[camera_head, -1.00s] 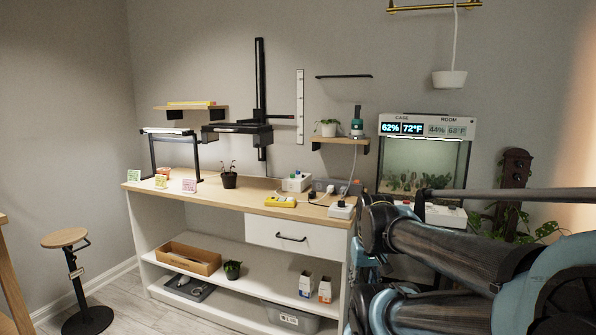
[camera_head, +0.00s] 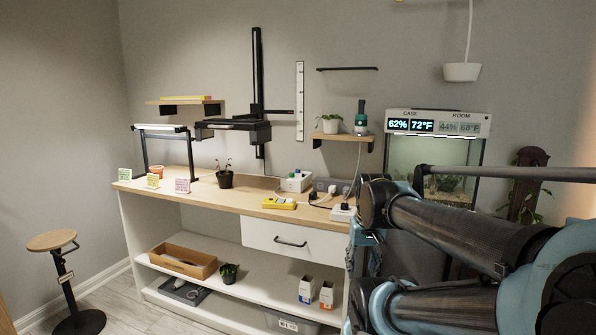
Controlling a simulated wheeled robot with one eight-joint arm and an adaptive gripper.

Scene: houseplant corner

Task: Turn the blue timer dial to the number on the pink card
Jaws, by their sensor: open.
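The pink card (camera_head: 182,186) stands on the left part of the wooden bench top (camera_head: 225,197), beside a pale green card (camera_head: 152,183). Its number is too small to read. Several small electrical boxes stand on the right part of the bench: a white box with a green spot on top (camera_head: 296,182), a grey box (camera_head: 332,187) and a white box (camera_head: 343,213) at the front right. I cannot make out a blue dial on any of them. My arm fills the lower right, but my gripper is not visible.
A yellow device (camera_head: 279,203) lies near the bench's front edge, and a potted plant (camera_head: 225,179) stands left of it. A lit glass case (camera_head: 437,165) is behind my arm. A stool (camera_head: 52,240) stands at the left. The bench's middle front is fairly clear.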

